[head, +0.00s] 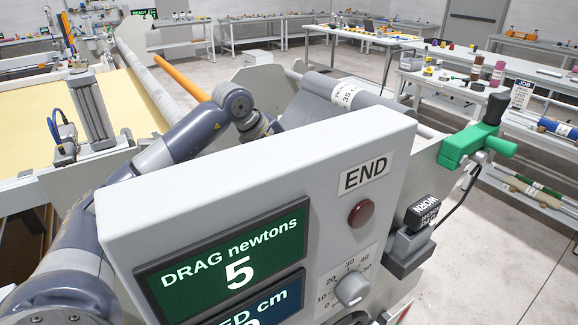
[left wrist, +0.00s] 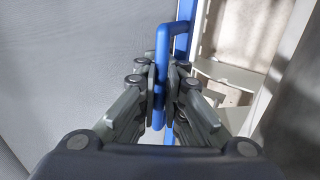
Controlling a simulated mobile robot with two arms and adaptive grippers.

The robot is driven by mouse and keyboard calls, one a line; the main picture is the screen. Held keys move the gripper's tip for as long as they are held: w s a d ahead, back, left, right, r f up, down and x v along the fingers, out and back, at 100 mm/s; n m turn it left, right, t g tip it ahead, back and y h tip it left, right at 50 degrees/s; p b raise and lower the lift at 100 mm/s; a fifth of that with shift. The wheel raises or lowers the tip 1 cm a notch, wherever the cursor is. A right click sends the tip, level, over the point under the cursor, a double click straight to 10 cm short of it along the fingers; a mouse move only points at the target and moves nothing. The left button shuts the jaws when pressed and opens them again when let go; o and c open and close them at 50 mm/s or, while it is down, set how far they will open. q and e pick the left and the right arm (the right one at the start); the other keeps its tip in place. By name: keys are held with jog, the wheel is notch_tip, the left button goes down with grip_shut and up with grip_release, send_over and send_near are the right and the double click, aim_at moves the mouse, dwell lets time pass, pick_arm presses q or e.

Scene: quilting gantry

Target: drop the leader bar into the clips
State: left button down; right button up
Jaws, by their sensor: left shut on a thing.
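In the left wrist view my left gripper (left wrist: 160,92) is shut on a blue bent handle (left wrist: 163,50). The handle joins a straight blue bar (left wrist: 184,20), apparently the leader bar, at the edge of a grey sheet (left wrist: 80,65). In the head view my left arm reaches over the gantry from the left, and its gripper and the blue bar are hidden behind the console. I cannot make out the clips in either view. My right gripper is not in view.
The console (head: 280,165) reads "DRAG newtons 5" and blocks the near middle. Behind it are a labelled grey roll (head: 350,95) and an orange tube (head: 182,77). A green lever (head: 465,147) sticks out at right. Workbenches (head: 430,80) stand beyond open floor.

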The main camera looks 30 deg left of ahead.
pick_arm(q)
jog(key=shift+f, duration=0.15)
jog(key=c, duration=1.6)
grip_release()
jog(key=shift+c, duration=0.2)
jog(key=shift+s, duration=0.1)
jog(key=v, duration=1.2)
